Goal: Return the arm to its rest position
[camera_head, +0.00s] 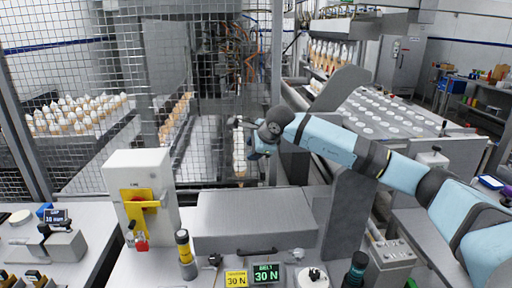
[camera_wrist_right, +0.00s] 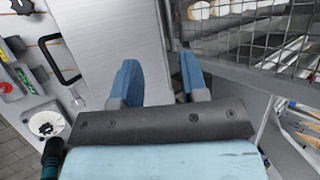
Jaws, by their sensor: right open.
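My right arm reaches in from the right side of the head view, bent at its wrist. My right gripper (camera_head: 257,146) is above the back of the grey box (camera_head: 250,215), in front of the wire fence. In the right wrist view the right gripper (camera_wrist_right: 160,76) shows two blue fingers spread apart with nothing between them. The grey box (camera_wrist_right: 112,40) lies below and beyond the fingers there. My left gripper is not in view.
A white box with a yellow switch plate (camera_head: 138,205) stands left on the bench. A wire mesh fence (camera_head: 70,80) encloses trays of cones (camera_head: 78,113).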

